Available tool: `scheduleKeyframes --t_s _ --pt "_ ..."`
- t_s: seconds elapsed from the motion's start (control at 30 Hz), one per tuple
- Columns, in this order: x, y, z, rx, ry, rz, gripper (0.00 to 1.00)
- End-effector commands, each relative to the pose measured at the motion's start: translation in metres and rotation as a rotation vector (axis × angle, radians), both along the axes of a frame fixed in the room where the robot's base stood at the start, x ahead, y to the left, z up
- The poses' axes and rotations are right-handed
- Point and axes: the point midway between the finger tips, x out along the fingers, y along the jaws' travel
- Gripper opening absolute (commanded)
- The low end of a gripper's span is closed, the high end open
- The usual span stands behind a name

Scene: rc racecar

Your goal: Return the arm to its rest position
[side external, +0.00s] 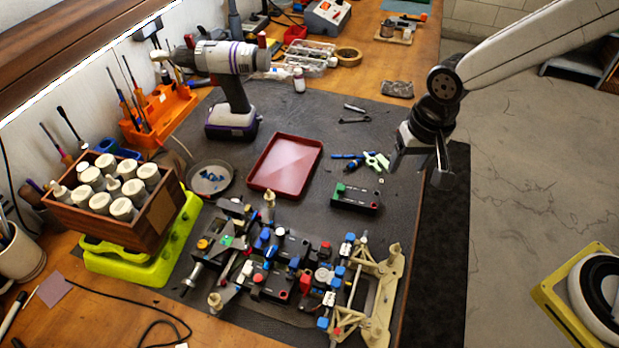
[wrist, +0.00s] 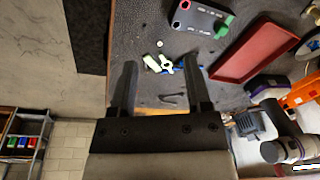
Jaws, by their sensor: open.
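My gripper (side external: 421,163) hangs from the arm at the right, above the right edge of the bench mat. It is apart from everything on the bench. In the wrist view my gripper (wrist: 160,88) has its two dark fingers spread, with nothing held between them. Beyond the fingertips lie a small white-green part (wrist: 166,64) and some blue pieces. The arm comes in from the upper right of the side view.
The partly built racecar chassis (side external: 290,265) lies at the mat's front. A black module (side external: 356,198), a red tray (side external: 285,166) and a purple-white drill (side external: 230,85) stand on the mat (side external: 310,115). Bare floor (side external: 530,170) lies right of the bench.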

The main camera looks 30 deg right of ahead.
Motion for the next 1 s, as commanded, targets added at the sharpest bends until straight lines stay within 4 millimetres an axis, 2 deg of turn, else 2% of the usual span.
scheduleKeyframes --t_s 0.03,0.2,0.4,0.6,1.0 --pt "-0.004 -0.018 0.000 -0.007 -0.012 0.023 0.63" --pt "-0.022 -0.065 -0.003 -0.036 -0.053 0.131 0.63" --pt "-0.046 -0.104 -0.006 -0.077 -0.089 0.241 0.63" --pt "-0.058 -0.120 -0.008 -0.102 -0.104 0.299 0.63" --pt "-0.060 -0.121 -0.009 -0.104 -0.105 0.306 0.63"
